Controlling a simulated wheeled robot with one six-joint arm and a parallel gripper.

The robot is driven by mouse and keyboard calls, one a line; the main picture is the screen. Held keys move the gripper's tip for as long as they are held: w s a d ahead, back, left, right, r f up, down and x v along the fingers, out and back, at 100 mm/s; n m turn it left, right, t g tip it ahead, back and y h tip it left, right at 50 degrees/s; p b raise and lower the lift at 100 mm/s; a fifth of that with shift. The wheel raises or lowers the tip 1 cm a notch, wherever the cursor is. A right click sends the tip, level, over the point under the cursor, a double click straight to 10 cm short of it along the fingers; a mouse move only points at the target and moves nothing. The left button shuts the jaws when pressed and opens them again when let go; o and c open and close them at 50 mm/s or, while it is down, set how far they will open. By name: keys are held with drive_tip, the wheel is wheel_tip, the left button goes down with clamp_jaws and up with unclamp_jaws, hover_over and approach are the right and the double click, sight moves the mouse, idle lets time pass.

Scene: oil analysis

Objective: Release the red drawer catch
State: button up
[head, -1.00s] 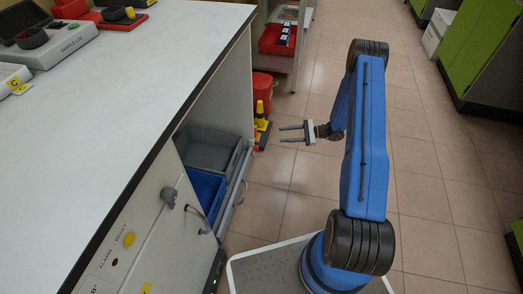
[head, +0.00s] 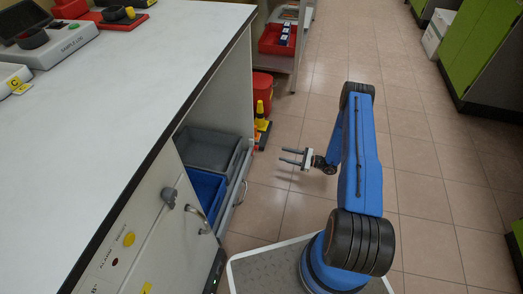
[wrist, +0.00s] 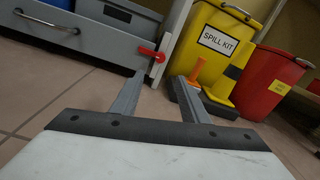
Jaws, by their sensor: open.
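The red drawer catch (wrist: 148,53) shows in the wrist view, on the right end of the grey drawer front (wrist: 70,45). It lies just beyond the tip of the left finger; I cannot tell whether they touch. My gripper (wrist: 160,88) is open, with its two fingers apart and nothing between them. In the head view my gripper (head: 292,157) points left toward the open cabinet side, low above the floor. The grey drawer (head: 236,186) shows there under the counter, holding a blue bin (head: 203,190) and a grey bin (head: 212,150). The catch is not discernible in the head view.
A yellow spill kit bin (wrist: 218,45) and a red bin (wrist: 270,82) stand right of the drawer, with a yellow-black post and an orange cone before them. The white counter (head: 120,100) overhangs at left.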

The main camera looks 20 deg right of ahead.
drive_tip(key=x, duration=1.4)
drive_tip(key=shift+a, duration=0.2)
drive_tip(key=shift+w, duration=0.1)
clamp_jaws()
